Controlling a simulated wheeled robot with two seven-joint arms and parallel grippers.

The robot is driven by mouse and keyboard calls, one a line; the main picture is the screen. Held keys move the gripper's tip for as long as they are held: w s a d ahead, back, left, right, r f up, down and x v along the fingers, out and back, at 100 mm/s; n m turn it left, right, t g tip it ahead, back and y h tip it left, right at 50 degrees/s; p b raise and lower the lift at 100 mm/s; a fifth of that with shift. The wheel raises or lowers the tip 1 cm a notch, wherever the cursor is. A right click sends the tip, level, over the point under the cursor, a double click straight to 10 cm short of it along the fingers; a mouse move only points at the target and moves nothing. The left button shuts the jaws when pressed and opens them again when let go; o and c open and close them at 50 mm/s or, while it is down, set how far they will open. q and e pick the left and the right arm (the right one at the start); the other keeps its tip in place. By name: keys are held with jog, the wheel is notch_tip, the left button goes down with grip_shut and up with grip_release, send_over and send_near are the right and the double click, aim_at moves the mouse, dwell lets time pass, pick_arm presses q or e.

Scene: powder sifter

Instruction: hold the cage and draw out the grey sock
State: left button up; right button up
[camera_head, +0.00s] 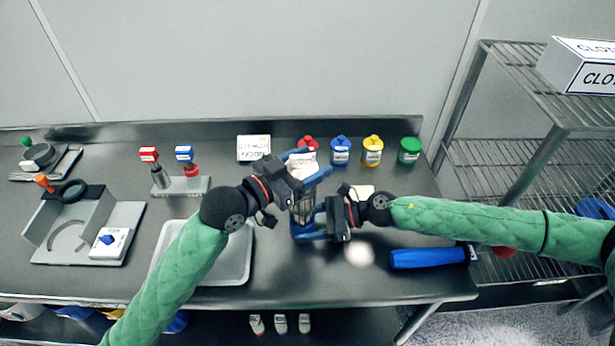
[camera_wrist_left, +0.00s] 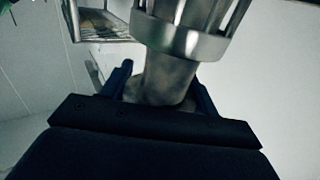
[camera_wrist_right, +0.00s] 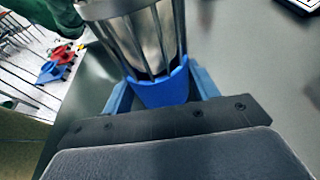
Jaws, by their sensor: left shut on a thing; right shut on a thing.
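The cage (camera_head: 303,210) stands roughly upright above the table, with metal bars and a blue base (camera_wrist_right: 163,90). My right gripper (camera_head: 306,227) is shut on the blue base from the right. The grey sock (camera_wrist_left: 168,78) comes out of the cage's metal end ring (camera_wrist_left: 180,40), and its outer end is between the fingers of my left gripper (camera_head: 306,165), which is shut on it. In the right wrist view grey shows behind the cage bars (camera_wrist_right: 150,40); I cannot tell how much of it is sock. My left gripper partly hides the cage's top in the head view.
Red, blue (camera_head: 340,150), yellow (camera_head: 372,150) and green jars stand along the back. A grey tray (camera_head: 225,272) lies at the left, a blue bar-shaped object (camera_head: 428,257) at the right. A stamp stand (camera_head: 182,187) and a metal fixture (camera_head: 125,222) are further left. A wire shelf (camera_head: 500,165) stands right.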

pick_arm(q)
jog(key=shift+r, duration=2.65)
pick_arm(e)
jog(key=o, duration=0.9)
jog(key=shift+c, duration=0.2)
jog(key=shift+d, duration=0.15)
jog(key=v, duration=1.1)
jog(key=shift+d+r, duration=0.2)
jog(key=shift+d, duration=0.15)
